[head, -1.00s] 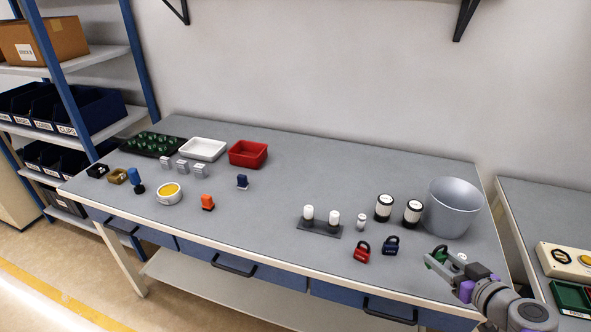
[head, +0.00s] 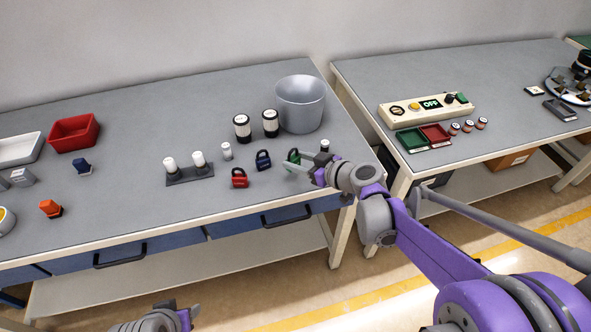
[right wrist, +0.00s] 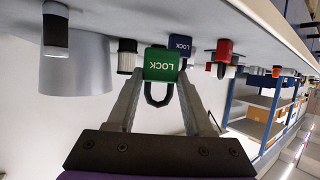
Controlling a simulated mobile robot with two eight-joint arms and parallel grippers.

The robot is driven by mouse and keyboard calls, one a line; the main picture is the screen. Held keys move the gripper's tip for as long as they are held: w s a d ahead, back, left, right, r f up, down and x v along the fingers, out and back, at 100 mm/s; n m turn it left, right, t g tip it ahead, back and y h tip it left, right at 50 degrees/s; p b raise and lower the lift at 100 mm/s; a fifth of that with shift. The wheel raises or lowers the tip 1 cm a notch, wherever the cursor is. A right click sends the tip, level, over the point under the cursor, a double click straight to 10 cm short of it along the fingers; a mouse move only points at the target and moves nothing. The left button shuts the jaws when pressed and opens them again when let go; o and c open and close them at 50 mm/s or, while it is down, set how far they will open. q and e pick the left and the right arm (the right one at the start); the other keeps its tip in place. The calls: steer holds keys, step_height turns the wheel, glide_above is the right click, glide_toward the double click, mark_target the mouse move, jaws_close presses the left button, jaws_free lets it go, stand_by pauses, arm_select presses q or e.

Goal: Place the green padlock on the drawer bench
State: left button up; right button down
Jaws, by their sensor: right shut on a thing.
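The green padlock (right wrist: 161,64) is between the fingers of my right gripper (right wrist: 160,85) in the right wrist view, its LOCK face towards the camera. In the head view the green padlock (head: 293,156) shows partly, at the tip of my right gripper (head: 302,166). It is at the right front of the drawer bench (head: 130,110); I cannot tell whether it touches the top. My right gripper is shut on it. My left gripper (head: 190,315) is low at the bottom edge, away from the bench top; its jaws are not clear.
A blue padlock (head: 263,160) and a red padlock (head: 239,178) stand left of the green one. A grey bucket (head: 300,104) and black-and-white cylinders (head: 242,128) stand behind. A second bench (head: 440,75) with a control box (head: 425,108) lies right, across a gap.

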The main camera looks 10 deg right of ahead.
step_height(320, 180, down, 4)
steer(key=shift+r+b, duration=0.1)
steer(key=shift+b, duration=0.3)
steer(key=shift+c, duration=1.4)
jaws_free()
